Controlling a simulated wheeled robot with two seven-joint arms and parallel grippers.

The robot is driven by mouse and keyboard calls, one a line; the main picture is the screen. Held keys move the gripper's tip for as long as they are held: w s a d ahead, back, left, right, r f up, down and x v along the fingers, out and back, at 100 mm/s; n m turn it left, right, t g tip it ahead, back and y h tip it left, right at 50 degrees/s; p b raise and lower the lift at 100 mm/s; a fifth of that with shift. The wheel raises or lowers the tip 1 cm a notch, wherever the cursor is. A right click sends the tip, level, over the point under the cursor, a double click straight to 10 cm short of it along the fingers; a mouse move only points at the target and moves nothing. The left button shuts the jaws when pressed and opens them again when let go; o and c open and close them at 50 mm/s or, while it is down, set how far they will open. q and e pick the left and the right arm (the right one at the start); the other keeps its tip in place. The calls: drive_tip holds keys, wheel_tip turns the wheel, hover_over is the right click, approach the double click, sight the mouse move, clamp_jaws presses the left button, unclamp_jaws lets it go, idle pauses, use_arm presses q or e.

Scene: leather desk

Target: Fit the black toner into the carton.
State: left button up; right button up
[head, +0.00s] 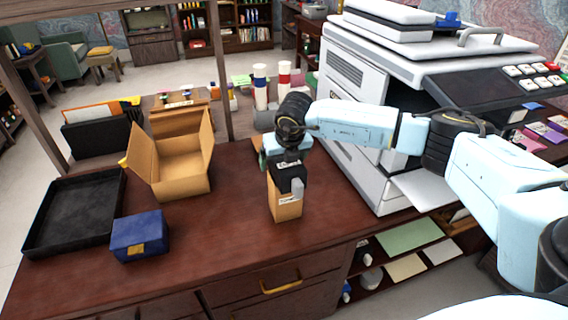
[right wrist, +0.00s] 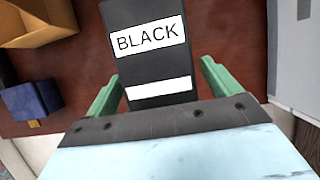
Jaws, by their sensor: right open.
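The black toner, marked BLACK, shows in the right wrist view (right wrist: 147,72) as a dark block with white labels. In the head view an upright block with a tan side (head: 286,207) stands on the desk under my right gripper (head: 289,180), whose body partly hides it. My right gripper is open, its green fingers on either side of the toner in the wrist view; contact cannot be told. The carton (head: 182,177) stands open with flaps up, left of the gripper. Part of the cardboard shows in the wrist view (right wrist: 35,30). My left gripper is out of view.
A blue box (head: 140,236) sits in front of the carton, beside a black tray (head: 40,240). A post (head: 219,75) rises behind the carton. A large white printer (head: 350,110) stands at the right. The desk between carton and toner is clear.

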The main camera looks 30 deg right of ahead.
drive_tip(key=shift+f, duration=0.1)
drive_tip(key=shift+c, duration=0.4)
drive_tip(key=c, duration=1.2)
drive_tip(key=shift+c, duration=0.5)
